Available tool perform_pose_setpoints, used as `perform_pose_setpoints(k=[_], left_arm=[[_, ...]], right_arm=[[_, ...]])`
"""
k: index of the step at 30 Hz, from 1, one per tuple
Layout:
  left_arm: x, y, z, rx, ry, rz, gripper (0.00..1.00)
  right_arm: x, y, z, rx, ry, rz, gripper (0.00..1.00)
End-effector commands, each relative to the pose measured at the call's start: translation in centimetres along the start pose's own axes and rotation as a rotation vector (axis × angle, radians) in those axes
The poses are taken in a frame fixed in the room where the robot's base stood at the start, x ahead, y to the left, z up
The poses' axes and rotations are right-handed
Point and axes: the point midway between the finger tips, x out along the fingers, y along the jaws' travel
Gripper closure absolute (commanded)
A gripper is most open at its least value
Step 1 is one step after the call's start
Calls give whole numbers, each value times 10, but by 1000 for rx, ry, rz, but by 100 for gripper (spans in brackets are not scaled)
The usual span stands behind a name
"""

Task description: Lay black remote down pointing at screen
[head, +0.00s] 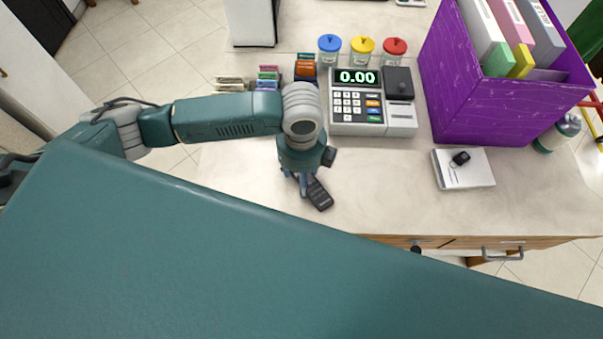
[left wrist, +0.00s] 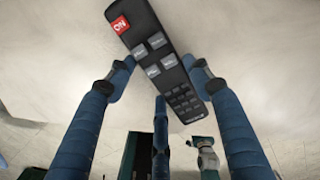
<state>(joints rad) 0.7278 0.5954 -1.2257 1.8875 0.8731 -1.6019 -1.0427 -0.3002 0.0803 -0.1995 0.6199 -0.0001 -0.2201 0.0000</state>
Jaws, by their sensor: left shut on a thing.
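The black remote (head: 320,195) is at my left gripper (head: 302,184), over the counter near its front edge. In the head view it slants from upper left to lower right. The left wrist view shows the remote (left wrist: 150,45) with its keys facing the camera and a red ON button at its upper-left end. The blue fingers of my left gripper (left wrist: 158,78) are shut on its sides. I cannot tell whether the remote touches the counter. A register's lit display (head: 357,77) reads 0.00 behind the gripper. My right gripper is not in view.
The register (head: 371,121) stands behind the remote. A purple file box (head: 480,105) and a white pad (head: 478,179) with a key fob (head: 460,158) are to the right. Three colored-lid jars (head: 362,51) stand behind. Counter between the remote and pad is clear.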

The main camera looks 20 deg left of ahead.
Motion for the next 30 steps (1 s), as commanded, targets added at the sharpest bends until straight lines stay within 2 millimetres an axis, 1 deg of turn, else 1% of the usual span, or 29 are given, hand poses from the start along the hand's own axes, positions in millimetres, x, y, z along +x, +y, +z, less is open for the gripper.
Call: perform_pose_setpoints(k=[8, 9, 11, 19, 23, 26, 30], left_arm=[[2, 0, 0, 0, 1, -1, 79], [2, 0, 0, 0, 1, -1, 41], [2, 0, 0, 0, 1, -1, 30], [2, 0, 0, 0, 1, -1, 30], [-5, -1, 0, 0, -1, -3, 30], [-18, -1, 0, 0, 0, -4, 30], [-49, -2, 0, 1, -1, -7, 30]], right_arm=[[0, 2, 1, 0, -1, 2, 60], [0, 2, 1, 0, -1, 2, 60], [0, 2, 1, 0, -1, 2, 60], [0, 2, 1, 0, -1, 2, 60], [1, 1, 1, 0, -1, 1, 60], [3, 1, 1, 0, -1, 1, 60], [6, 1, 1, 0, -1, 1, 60]])
